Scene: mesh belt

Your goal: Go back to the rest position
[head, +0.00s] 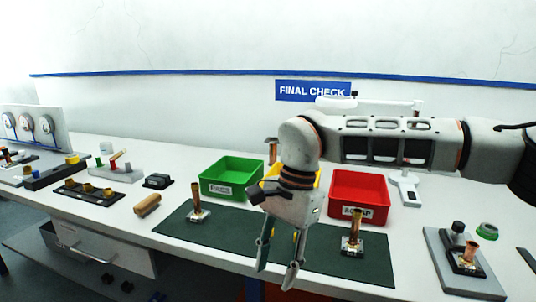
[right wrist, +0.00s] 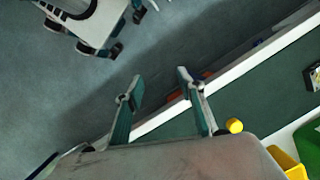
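My right arm comes in from the right across the bench in the head view. My right gripper (head: 277,274) points down above the front part of the dark green mat (head: 337,258). Its two fingers are apart with nothing between them. In the right wrist view the gripper (right wrist: 160,80) also shows open and empty, with the floor and the bench's front edge beyond the fingertips. My left gripper is not in view.
A green bin (head: 230,166), a red bin (head: 371,182) and a mostly hidden yellow bin (head: 317,179) stand behind the mat. Brass pieces on small bases stand left (head: 197,200) and right (head: 353,232) of the gripper. A grey plate (head: 448,270) lies at right.

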